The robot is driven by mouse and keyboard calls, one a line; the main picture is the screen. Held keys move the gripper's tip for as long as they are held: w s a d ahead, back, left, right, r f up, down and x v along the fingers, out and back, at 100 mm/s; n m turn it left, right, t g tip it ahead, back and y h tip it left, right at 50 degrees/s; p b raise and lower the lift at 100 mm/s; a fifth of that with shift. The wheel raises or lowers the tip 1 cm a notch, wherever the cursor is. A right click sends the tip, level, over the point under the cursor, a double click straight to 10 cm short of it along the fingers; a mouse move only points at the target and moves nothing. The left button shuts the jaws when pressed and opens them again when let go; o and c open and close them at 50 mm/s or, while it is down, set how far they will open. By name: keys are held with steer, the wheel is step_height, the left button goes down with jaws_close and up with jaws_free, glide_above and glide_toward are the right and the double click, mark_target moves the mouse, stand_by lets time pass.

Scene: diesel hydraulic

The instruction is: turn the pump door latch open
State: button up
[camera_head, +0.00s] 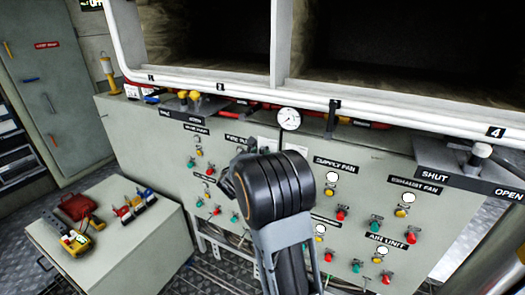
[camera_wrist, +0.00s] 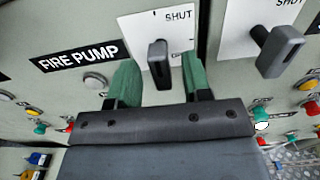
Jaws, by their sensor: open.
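The pump door latch is a dark lever handle (camera_wrist: 158,62) on a white plate (camera_wrist: 135,28), right of the FIRE PUMP label (camera_wrist: 78,56) in the wrist view. The lever stands roughly upright. The plate reads SHUT at the upper right, with a second word partly hidden lower down. My gripper (camera_wrist: 160,82) is open, its green fingers on either side of the lever with gaps showing. Its depth relative to the lever is hard to tell. In the head view my arm hides the latch.
A second dark lever (camera_wrist: 278,48) on a similar SHUT plate is close to the right. Coloured knobs and buttons cover the grey panel (camera_head: 405,168) around. A gauge (camera_head: 288,119) and a white rail (camera_head: 380,112) run above. A grey box (camera_head: 130,262) with tools stands left.

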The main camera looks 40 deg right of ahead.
steer(key=shift+x, duration=1)
jaws_close()
